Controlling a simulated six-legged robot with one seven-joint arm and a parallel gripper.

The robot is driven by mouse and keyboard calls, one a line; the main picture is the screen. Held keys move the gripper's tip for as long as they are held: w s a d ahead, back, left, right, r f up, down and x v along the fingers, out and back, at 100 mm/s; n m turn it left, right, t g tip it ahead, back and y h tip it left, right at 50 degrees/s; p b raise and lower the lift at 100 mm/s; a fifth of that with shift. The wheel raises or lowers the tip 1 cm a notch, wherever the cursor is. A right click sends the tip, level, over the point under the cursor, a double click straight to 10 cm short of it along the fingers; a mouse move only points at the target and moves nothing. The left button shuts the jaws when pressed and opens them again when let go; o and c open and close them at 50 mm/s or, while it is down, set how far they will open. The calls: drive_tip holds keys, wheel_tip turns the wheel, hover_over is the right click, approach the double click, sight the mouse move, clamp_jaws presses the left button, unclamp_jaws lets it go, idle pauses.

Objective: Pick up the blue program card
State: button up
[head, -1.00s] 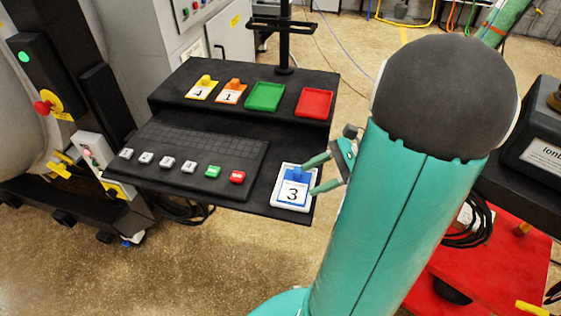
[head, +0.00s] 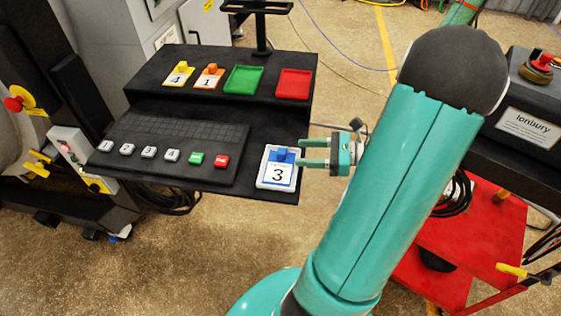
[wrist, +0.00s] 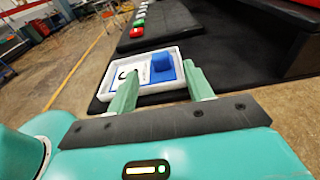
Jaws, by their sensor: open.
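The blue program card (head: 279,173) shows a "3" on a white face and has a blue grip block on its far edge. It lies in a white tray (head: 262,184) at the right front corner of the black console. In the wrist view the card (wrist: 128,75) and its blue block (wrist: 162,67) lie in the tray just beyond the fingertips. My gripper (head: 301,153) is open, with its two green fingers pointing left at the blue block from the right. In the wrist view my gripper (wrist: 158,82) has the block roughly between its fingertips; contact cannot be told.
A yellow card (head: 178,75) and an orange card (head: 209,78) sit on the raised shelf beside an empty green tray (head: 243,79) and a red tray (head: 293,83). A row of buttons (head: 172,155) is left of the card. A black post (head: 261,35) stands behind the shelf.

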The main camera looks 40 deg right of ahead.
sight(287, 151)
drive_tip(key=x, duration=0.5)
drive_tip(key=shift+w+r, duration=0.1)
drive_tip(key=shift+w, duration=0.05)
drive_tip(key=shift+c, duration=0.2)
drive_tip(key=c, duration=1)
